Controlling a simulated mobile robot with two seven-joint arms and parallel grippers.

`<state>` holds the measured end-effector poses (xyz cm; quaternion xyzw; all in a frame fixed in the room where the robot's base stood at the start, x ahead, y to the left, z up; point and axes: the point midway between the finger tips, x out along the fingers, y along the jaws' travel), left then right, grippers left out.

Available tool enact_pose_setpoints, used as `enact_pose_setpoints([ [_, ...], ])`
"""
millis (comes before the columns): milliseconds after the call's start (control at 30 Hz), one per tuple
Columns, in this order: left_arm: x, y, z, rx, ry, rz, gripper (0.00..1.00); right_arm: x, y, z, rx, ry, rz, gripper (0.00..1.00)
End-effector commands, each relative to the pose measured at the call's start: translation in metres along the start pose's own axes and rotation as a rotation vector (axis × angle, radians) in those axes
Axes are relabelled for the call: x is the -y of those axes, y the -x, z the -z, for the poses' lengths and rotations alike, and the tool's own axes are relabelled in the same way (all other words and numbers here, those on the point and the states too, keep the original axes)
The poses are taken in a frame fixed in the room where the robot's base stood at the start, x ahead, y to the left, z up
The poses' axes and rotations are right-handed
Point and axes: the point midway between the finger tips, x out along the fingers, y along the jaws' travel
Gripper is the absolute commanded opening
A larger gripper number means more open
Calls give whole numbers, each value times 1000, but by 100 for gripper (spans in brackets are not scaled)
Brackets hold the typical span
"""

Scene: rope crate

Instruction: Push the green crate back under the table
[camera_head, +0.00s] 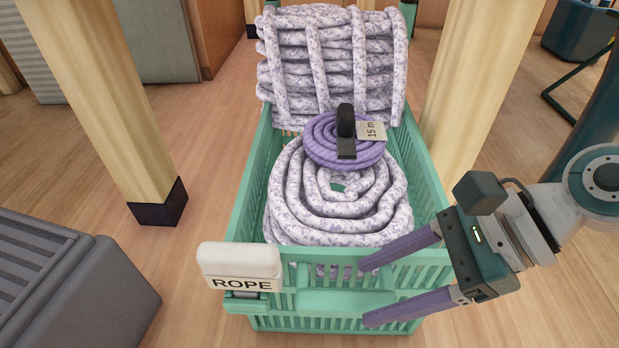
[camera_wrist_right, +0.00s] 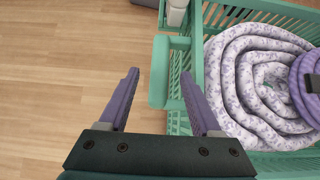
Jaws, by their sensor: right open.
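The green crate (camera_head: 264,170) stands on the wooden floor between two pale wooden legs. Its front wall carries a green handle bar (camera_head: 340,300) and a white tag reading ROPE (camera_head: 240,268). My right gripper (camera_head: 363,293) is open at the front right of the crate, its fingers pointing left. In the right wrist view the handle bar (camera_wrist_right: 159,75) lies between the open fingers (camera_wrist_right: 160,76), one finger outside it and one on the crate side; I cannot tell whether they touch. The tabletop is out of view. My left gripper is not in view.
White-and-purple rope coils (camera_head: 400,217) and a purple coil (camera_head: 318,148) with a 15 m tag fill the crate. The left leg (camera_head: 110,90) and right leg (camera_head: 480,80) flank it. A grey box (camera_head: 60,290) stands at lower left.

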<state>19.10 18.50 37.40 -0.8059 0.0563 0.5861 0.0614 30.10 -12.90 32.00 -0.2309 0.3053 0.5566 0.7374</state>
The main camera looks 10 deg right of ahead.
Motion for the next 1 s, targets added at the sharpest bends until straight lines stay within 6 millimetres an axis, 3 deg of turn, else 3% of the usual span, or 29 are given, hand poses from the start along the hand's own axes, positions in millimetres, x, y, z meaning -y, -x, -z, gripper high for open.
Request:
enact_pose_setpoints([
  [33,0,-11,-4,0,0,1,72,0,-15,3,4,2,0,65],
  [100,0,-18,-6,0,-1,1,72,0,-28,3,3,1,0,65],
  [300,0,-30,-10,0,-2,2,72,0,-52,1,2,-1,0,65],
  [667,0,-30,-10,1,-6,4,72,0,-56,0,1,-2,1,65],
  [1000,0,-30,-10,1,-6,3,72,0,-56,0,1,-3,1,27],
])
